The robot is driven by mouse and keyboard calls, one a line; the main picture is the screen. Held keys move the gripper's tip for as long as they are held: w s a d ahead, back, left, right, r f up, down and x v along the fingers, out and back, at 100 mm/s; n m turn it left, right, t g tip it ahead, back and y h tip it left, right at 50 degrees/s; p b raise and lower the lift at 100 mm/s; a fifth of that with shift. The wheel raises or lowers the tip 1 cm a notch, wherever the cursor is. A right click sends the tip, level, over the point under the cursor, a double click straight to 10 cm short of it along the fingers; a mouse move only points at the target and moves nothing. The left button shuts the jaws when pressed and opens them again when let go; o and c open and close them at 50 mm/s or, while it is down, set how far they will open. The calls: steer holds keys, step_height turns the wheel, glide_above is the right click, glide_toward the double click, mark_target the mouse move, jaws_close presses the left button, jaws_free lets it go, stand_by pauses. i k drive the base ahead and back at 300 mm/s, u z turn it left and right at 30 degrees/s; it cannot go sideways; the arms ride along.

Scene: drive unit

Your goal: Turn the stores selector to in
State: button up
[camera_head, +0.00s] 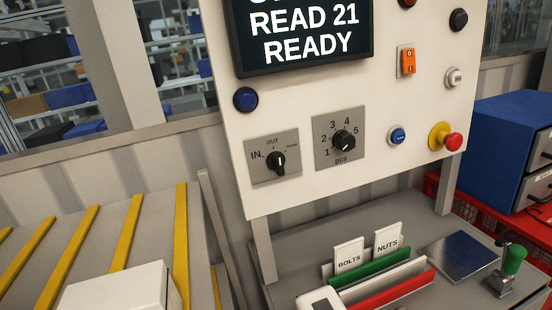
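The selector (276,162) is a black knob on a grey square plate (253,170), low on the left of the white panel. The plate reads IN at left and OUT at the top, with a small third label at right that is too small to read. The knob's grip stands nearly upright, roughly in line with OUT and not turned toward IN. My gripper cannot be made out in this view, and nothing touches the knob.
A numbered "pcs" dial (343,141) sits close right of the selector. A blue button (246,99) and a READY screen (310,35) are above. Below stand BOLTS (349,254) and NUTS (388,241) cards. A white box (113,290) is at lower left. Space before the selector looks clear.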

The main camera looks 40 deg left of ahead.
mark_target(275, 161)
steer(key=u, duration=0.05)
steer(key=k, duration=1.1)
steer(key=z, duration=0.7)
steer(key=i, duration=1.55)
steer(key=u, duration=0.75)
